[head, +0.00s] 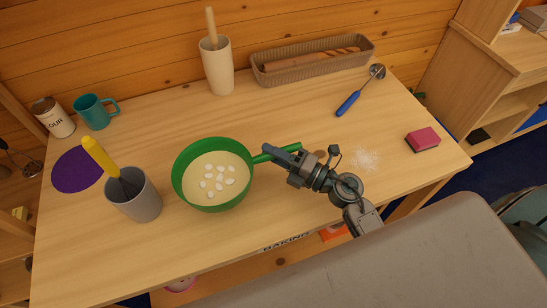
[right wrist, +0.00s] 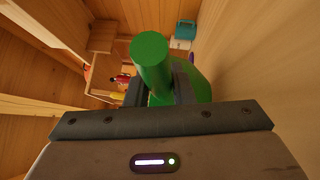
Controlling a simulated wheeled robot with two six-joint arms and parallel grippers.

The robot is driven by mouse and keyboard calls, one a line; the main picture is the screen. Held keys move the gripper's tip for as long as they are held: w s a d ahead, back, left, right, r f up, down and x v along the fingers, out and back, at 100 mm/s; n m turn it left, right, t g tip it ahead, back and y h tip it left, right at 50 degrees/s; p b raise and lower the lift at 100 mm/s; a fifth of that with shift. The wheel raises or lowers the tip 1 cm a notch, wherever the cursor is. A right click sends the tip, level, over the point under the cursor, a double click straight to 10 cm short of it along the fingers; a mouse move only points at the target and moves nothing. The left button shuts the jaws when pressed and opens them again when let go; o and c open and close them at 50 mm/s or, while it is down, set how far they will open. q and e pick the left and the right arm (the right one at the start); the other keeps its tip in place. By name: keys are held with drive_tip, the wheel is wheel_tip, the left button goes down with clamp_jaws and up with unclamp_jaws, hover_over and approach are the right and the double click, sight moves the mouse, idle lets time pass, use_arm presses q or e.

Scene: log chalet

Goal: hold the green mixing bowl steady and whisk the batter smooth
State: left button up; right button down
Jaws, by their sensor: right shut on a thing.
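The green mixing bowl (head: 209,144) stands upright on the table, left of centre in the head view. It holds pale batter (head: 234,187) with several white lumps on top. My right gripper (head: 275,152) is shut on the bowl's green handle (head: 262,158), at the bowl's right side. The right wrist view shows the handle end (right wrist: 151,52) between the fingers, with part of the bowl behind. The whisk (head: 98,155), with a yellow handle, leans head down in a grey cup (head: 142,207) left of the bowl. My left gripper is not in view.
A purple mat (head: 75,172), a flour canister (head: 54,119) and a teal mug (head: 94,112) are at the left. A tall cream holder (head: 218,70), a basket (head: 312,68) and a blue-handled scoop (head: 348,103) are behind. A pink sponge (head: 423,139) and spilled flour (head: 366,158) lie right.

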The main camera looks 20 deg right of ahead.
drive_tip(key=shift+w+d+f, duration=0.15)
drive_tip(key=shift+w+d, duration=0.15)
drive_tip(key=shift+w, duration=0.55)
drive_tip(key=shift+w+d+f, duration=0.1)
drive_tip(key=shift+w+d, duration=0.15)
drive_tip(key=shift+w, duration=0.55)
drive_tip(key=shift+f+b, duration=0.45)
drive_tip(key=shift+f, duration=0.5)
idle(0.4)
drive_tip(key=c, duration=1.2)
unclamp_jaws()
drive_tip(key=shift+s, duration=0.1)
drive_tip(key=shift+o, duration=0.2)
